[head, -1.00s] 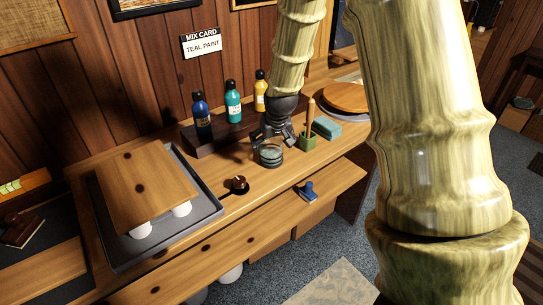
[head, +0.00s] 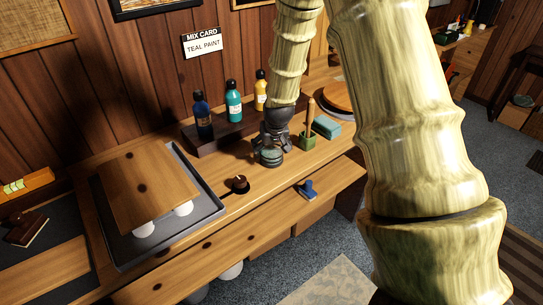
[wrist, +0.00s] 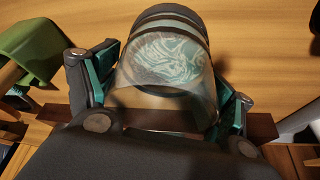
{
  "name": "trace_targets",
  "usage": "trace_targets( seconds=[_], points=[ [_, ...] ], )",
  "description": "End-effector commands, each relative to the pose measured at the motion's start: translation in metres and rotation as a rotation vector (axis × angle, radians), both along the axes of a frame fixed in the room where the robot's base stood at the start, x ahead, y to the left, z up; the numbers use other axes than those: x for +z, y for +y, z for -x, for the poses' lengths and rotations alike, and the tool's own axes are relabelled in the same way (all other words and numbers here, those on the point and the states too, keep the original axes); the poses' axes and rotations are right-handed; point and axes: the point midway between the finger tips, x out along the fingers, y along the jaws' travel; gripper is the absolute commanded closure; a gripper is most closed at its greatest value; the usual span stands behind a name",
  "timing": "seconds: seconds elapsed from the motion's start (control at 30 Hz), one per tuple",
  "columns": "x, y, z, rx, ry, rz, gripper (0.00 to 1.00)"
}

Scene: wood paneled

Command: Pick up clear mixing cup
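The clear mixing cup (head: 271,157) stands on the wooden bench, in front of the bottle rack. In the wrist view the cup (wrist: 165,80) is see-through with dark bands, and a teal and white streaked pattern shows through it. My gripper (head: 270,147) is down at the cup. In the wrist view my gripper (wrist: 172,82) has one teal-padded finger on each side of the cup. The fingers look spread, with small gaps beside the cup; contact is hard to make out.
A green brush holder (head: 307,142) stands close to the right of my gripper, with a teal block (head: 327,126) beyond. Blue, teal (head: 233,101) and yellow bottles stand on a dark rack behind. A dark round pot (head: 240,183) and a grey tray (head: 212,207) are to the left.

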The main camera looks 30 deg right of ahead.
Motion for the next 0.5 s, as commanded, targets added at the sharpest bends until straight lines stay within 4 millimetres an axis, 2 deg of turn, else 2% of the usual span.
trace_targets(
  seconds=[0.03,0.13,0.17,0.5],
  points=[
    [0.0001,0.0,0.0,0.0,0.0,0.0,0.36],
    [0.0001,-0.0001,0.0002,0.0,0.0,0.0,0.54],
    [0.0001,-0.0001,0.0002,0.0,0.0,0.0,0.56],
    [0.0006,-0.0002,0.0002,0.0,0.0,0.0,0.57]
  ],
)
